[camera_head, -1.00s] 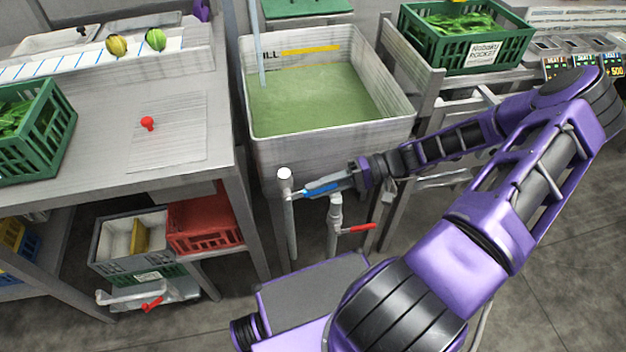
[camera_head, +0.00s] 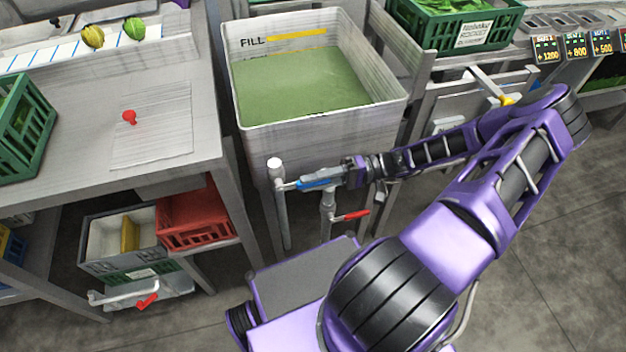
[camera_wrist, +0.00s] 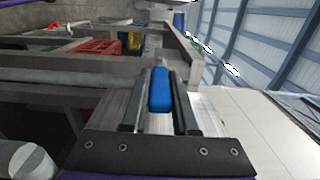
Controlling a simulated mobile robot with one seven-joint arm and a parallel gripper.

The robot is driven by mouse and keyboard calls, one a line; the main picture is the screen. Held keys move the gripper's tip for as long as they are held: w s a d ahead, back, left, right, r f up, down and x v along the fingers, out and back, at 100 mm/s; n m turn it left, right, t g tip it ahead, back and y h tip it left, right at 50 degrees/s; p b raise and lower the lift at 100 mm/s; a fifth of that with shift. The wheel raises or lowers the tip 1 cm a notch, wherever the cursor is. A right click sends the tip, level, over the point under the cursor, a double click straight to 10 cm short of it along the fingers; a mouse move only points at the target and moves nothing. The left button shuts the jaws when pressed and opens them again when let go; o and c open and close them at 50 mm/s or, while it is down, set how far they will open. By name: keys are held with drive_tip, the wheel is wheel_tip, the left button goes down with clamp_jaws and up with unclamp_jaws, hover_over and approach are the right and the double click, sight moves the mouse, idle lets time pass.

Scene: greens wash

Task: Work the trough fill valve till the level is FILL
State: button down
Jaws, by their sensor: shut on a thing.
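The grey trough (camera_head: 305,137) holds murky green water (camera_head: 300,88). Its surface lies a little below the yellow line (camera_head: 297,35) beside the word FILL on the inner back wall. No water stream shows falling into the trough. The blue valve handle (camera_head: 308,184) is at the pipe in front of the trough, lying roughly level and pointing right. My gripper (camera_head: 318,181) is shut on this handle. In the wrist view the blue handle (camera_wrist: 159,90) sits between the two dark fingers of my gripper (camera_wrist: 159,75).
A red-handled valve (camera_head: 350,215) is just below and right of the blue one. Green crates of leaves (camera_head: 458,27) are at the back right. Floor at the right is clear.

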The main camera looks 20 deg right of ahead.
drive_tip(key=c, duration=0.7)
unclamp_jaws()
drive_tip(key=d, duration=0.5)
drive_tip(key=s+d, duration=0.1)
drive_tip(key=d, duration=0.5)
drive_tip(key=s+d, duration=0.1)
drive_tip(key=d, duration=0.5)
drive_tip(key=shift+s+d+f, duration=0.1)
drive_tip(key=shift+s+f, duration=0.05)
drive_tip(key=shift+s, duration=0.1)
